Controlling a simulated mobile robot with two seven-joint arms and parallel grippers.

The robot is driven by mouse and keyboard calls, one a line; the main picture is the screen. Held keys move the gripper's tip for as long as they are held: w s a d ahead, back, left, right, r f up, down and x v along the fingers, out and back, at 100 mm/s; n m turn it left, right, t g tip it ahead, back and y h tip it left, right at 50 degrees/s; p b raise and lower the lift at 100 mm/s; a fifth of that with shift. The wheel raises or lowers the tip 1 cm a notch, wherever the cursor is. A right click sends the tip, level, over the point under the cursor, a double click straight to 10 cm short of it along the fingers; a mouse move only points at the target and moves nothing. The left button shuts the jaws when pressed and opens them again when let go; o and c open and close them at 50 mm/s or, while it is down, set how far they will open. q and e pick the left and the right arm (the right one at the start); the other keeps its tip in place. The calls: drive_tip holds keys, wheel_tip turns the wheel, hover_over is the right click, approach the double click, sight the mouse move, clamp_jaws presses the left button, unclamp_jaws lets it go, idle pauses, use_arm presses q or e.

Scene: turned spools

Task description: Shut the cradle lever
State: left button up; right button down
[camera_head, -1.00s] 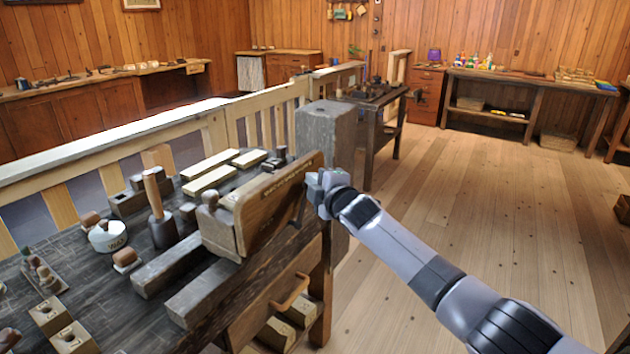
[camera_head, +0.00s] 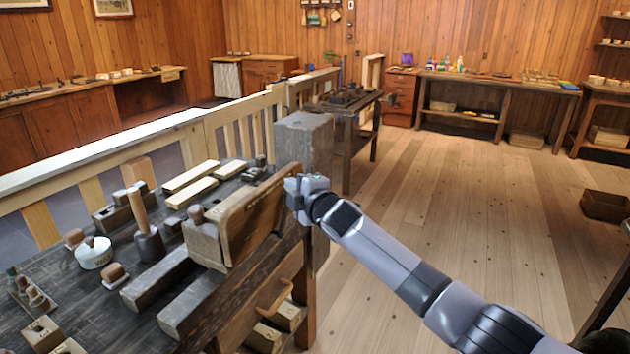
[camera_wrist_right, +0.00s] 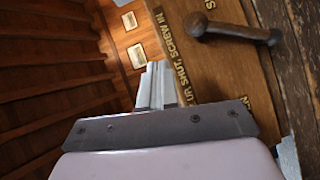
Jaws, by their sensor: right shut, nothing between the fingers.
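The cradle is a brown wooden board (camera_head: 250,220) with yellow lettering, upright at the front edge of the bench. In the right wrist view, a dark, round-ended lever (camera_wrist_right: 238,33) lies across the lettered board (camera_wrist_right: 210,85), to the upper right of my fingers. In the head view the lever is mostly hidden by my right gripper (camera_head: 293,186) and too small to read. My right gripper is at the board's right end; its fingers (camera_wrist_right: 157,85) are shut together, empty, and appear apart from the lever. My left gripper is not in view.
The dark bench (camera_head: 120,320) holds a mallet (camera_head: 148,242), a white pot (camera_head: 94,253), several pale bars and wooden blocks. A grey block post (camera_head: 305,140) stands behind my right gripper. The floor (camera_head: 450,210) at right is open.

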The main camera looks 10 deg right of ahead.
drive_tip(key=s+d+r, duration=0.3)
drive_tip(key=s+d, duration=0.1)
drive_tip(key=s, duration=0.2)
drive_tip(key=shift+s+r, duration=0.15)
drive_tip(key=shift+s, duration=0.15)
idle(0.5)
